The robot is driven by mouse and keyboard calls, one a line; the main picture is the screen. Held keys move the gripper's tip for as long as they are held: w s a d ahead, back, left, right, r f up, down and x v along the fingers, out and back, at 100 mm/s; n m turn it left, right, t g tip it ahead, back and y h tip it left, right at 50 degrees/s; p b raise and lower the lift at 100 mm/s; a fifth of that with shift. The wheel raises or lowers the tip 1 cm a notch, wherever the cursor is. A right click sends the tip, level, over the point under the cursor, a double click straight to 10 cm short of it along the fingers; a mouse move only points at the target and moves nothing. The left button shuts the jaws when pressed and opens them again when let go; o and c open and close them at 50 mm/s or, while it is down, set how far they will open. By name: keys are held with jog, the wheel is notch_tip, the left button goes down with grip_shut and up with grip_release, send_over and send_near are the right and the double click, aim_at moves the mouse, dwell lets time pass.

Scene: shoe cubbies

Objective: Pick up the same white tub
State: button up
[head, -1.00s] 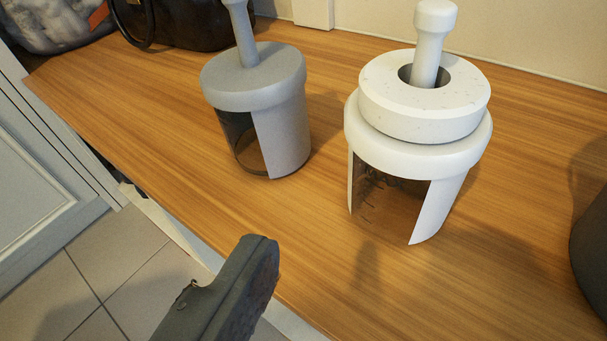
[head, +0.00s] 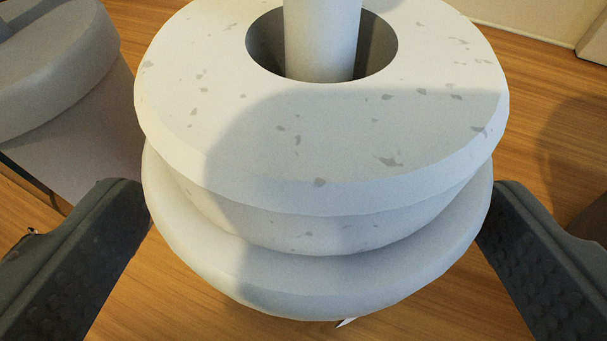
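The white tub (head: 330,285) fills the middle of the head view, seen from above and close. It has a rounded rim, and a white speckled ring (head: 320,140) rests on top of it. A pale upright post (head: 322,40) stands in the ring's dark hole. My gripper (head: 318,215) is open, with one dark ribbed finger on each side of the tub's rim. The tub lies between the fingers. Whether either finger touches it I cannot tell. The tub's lower body is mostly hidden under the rim.
A similar grey tub (head: 50,75) stands close on the left, beyond my left finger. A dark object (head: 593,220) is cut off at the right edge.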

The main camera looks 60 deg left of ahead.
jog(key=shift+x, duration=1.05)
jog(key=c, duration=1.1)
jog(key=shift+r, duration=0.1)
jog(key=shift+c, duration=0.2)
